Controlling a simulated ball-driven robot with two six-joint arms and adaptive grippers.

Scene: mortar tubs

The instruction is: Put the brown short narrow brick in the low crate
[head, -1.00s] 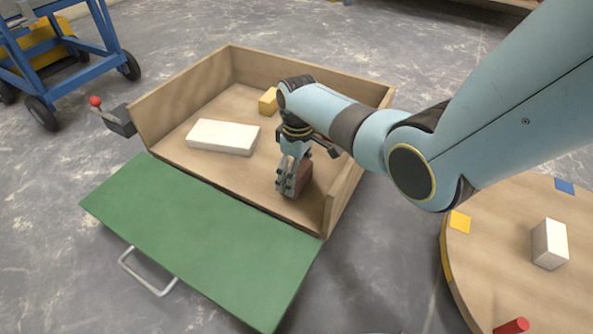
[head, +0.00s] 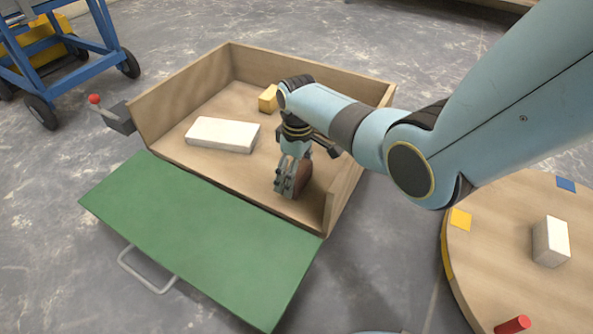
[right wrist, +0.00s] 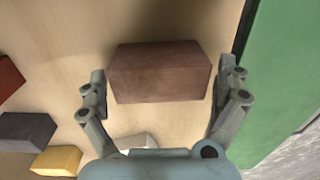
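The brown brick (head: 304,181) is inside the low crate (head: 180,91), near its front right corner. It also shows in the right wrist view (right wrist: 160,72), lying between my right fingers with its long side across the gap. My right gripper (head: 289,188) reaches down into the crate around the brick. In the right wrist view the fingers (right wrist: 163,82) stand at both ends of the brick, with a thin gap visible at each end, so it looks open. In the head view my gripper partly covers the brick. My left gripper is not in view.
In the crate lie a white brick (head: 222,135) and a yellow brick (head: 268,99); the right wrist view also shows a red brick (right wrist: 8,78) and a dark grey one (right wrist: 27,131). A green flap (head: 200,235) lies at the front. A round table (head: 510,230) stands right.

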